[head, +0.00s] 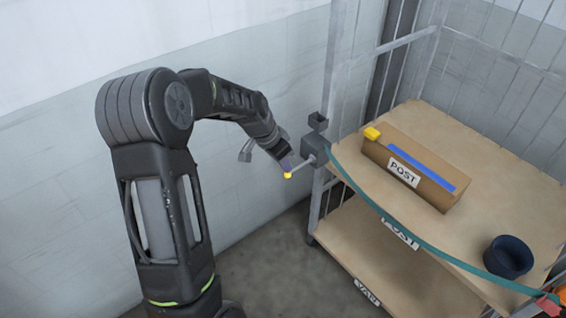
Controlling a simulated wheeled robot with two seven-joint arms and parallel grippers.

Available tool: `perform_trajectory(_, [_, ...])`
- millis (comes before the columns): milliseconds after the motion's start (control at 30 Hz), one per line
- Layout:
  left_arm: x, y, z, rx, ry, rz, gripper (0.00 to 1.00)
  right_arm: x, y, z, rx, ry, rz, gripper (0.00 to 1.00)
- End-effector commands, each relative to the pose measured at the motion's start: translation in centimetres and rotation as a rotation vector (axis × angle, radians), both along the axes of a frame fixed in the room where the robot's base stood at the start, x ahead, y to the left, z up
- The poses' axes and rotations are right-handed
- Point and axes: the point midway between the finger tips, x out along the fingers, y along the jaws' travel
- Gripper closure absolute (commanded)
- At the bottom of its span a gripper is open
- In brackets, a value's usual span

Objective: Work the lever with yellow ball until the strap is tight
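The yellow ball (288,175) sits at the end of a short grey lever (303,165). The lever comes out of a dark ratchet box (316,148) on the cart's near-left post. My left gripper (285,166) is at the ball, its fingers over or beside it; whether they are closed on it cannot be made out. The teal strap (400,222) runs from the ratchet box along the front of the upper shelf to the lower right, in a bowed line. My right gripper is not in view.
The cart's upper shelf (440,130) holds a cardboard box (425,180) labelled POST, with a blue stripe and a yellow piece, and a dark blue pot (508,257). A lower shelf (365,250) lies beneath. Metal posts and mesh stand behind. A wall is at left.

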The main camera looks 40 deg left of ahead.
Motion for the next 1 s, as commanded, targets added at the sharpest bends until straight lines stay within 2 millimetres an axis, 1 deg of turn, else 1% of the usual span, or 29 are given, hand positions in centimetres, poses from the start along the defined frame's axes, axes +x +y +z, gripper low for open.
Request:
perform_trajectory(33, [0.4, -0.2, 1.8, 0.002, -0.005, -0.002, 1.0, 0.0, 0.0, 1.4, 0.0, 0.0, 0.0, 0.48])
perform_trajectory(67, [-0.1, 0.1, 1.8, 0.002, -0.006, 0.002, 1.0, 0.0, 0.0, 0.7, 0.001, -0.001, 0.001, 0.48])
perform_trajectory(100, [-0.5, 0.3, 2.5, 0.002, -0.007, 0.003, 1.0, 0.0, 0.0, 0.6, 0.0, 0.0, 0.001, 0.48])
perform_trajectory(300, [-2.7, 1.1, 6.1, 0.003, -0.007, 0.002, 1.0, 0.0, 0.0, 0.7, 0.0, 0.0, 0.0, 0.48])
perform_trajectory(400, [-3.6, 1.4, 7.5, 0.002, -0.006, 0.002, 1.0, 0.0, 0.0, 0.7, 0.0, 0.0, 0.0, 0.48])
perform_trajectory(500, [-4.3, 1.6, 8.5, 0.002, -0.004, 0.0, 1.0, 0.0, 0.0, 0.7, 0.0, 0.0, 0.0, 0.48])
perform_trajectory(633, [-4.7, 1.8, 9.1, 0.002, -0.003, 0.0, 1.0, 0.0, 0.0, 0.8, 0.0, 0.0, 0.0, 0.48])
perform_trajectory(1000, [-4.7, 1.8, 9.2, 0.001, -0.002, 0.0, 1.0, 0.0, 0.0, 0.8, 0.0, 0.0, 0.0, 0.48])
